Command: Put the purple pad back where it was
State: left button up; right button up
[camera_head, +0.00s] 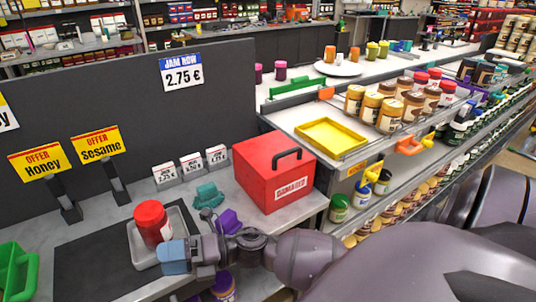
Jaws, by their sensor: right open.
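A small angular purple piece (229,221), which looks like the purple pad, is on the grey counter just behind my right wrist; its lower part is hidden by the arm. My right gripper (194,248) reaches in from the right, low over the counter, beside the grey tray (142,246). It is open, and I see nothing held in it. A light blue block (173,256) shows at its tip, over the tray's right side; I cannot tell whether they touch. My left gripper is not in view.
A red-lidded jar (153,222) stands in the tray. A teal piece (207,196) lies behind the purple one. A red box (275,172) stands to the right, price cards (190,167) behind. A green crate (16,272) is at the left edge. The dark mat (88,262) has bare room.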

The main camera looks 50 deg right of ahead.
jog(key=s+d+f+m+h, duration=0.4)
jog(key=f+m+h, duration=0.1)
jog(key=m, duration=0.6)
jog(key=s+d+f+m+t+h, duration=0.1)
jog(key=s+d+f+m+h, duration=0.3)
jog(key=f+m, duration=0.4)
jog(key=s+d+f+m+h, duration=0.5)
jog(key=m+h, duration=0.3)
jog(key=m, duration=0.6)
jog(key=shift+d+f+t, duration=0.4)
jog(key=shift+d+f, duration=0.2)
jog(key=shift+f, duration=0.3)
